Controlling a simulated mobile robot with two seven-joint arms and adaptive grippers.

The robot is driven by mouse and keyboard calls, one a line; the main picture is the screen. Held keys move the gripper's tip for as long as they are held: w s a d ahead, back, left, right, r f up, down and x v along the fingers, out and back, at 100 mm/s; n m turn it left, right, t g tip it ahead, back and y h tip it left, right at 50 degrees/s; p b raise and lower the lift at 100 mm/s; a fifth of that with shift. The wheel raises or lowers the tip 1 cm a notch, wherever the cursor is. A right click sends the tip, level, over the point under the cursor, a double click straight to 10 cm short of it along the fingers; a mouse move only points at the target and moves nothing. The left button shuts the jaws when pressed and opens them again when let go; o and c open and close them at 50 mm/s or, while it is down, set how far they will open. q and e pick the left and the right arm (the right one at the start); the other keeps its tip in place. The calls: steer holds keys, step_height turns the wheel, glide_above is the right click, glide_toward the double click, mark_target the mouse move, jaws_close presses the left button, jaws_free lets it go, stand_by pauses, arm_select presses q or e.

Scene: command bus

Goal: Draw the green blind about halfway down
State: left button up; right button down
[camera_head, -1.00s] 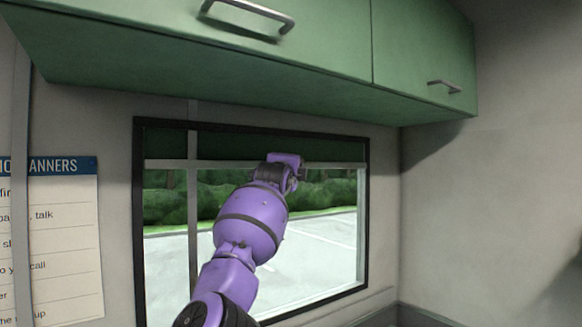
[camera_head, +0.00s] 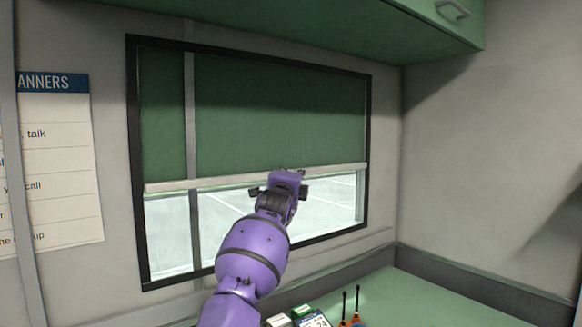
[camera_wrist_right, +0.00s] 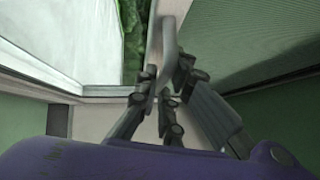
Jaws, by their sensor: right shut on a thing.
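The green blind (camera_head: 280,115) hangs in the black-framed window and covers more than half of the opening. Its pale bottom bar (camera_head: 225,181) sits low in the window, with a strip of bright pavement showing below it. My right gripper (camera_head: 280,185) is at the bar, right of the window's middle, and shut on it. In the right wrist view, the fingers (camera_wrist_right: 168,88) close around a pale piece of the bar (camera_wrist_right: 168,45), with the green fabric (camera_wrist_right: 255,40) to the right. My left gripper is out of view.
A green counter (camera_head: 400,300) lies below the window, with small boxes (camera_head: 302,312) and orange radios (camera_head: 350,318) on it. A green cabinet (camera_head: 330,25) overhangs above. A vertical grey strip (camera_head: 189,120) crosses the window's left part.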

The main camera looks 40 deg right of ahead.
steer(key=shift+f, duration=0.4)
steer(key=c, duration=1.9)
jaws_free()
steer(key=shift+r, duration=0.1)
steer(key=shift+s+a, duration=0.1)
steer(key=shift+a, duration=0.1)
steer(key=v, duration=1.1)
steer(key=shift+s+a, duration=0.2)
steer(key=shift+s, duration=0.05)
